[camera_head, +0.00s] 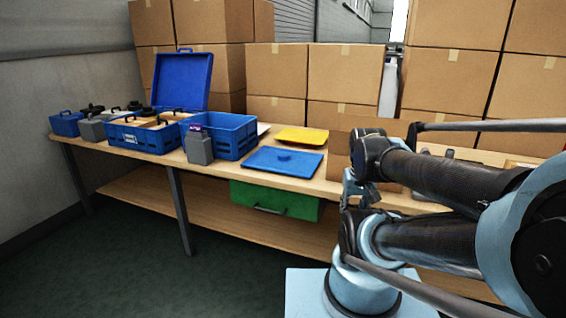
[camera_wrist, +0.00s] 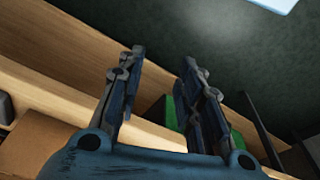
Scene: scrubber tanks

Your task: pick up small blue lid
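A bigger blue lid (camera_head: 183,80) stands upright behind the blue crates at left. My gripper (camera_head: 357,190) is at the table's front edge, to the right of the flat lid and apart from it. In the wrist view my gripper (camera_wrist: 163,58) has its two fingers spread, with nothing between them. No blue lid shows in the wrist view.
A yellow lid (camera_head: 301,136) lies behind the flat blue lid. A blue crate (camera_head: 232,140) and a grey bottle (camera_head: 198,146) stand left of it. A green box (camera_head: 275,200) sits under the tabletop (camera_head: 232,174). Cardboard boxes (camera_head: 276,70) stack behind the table.

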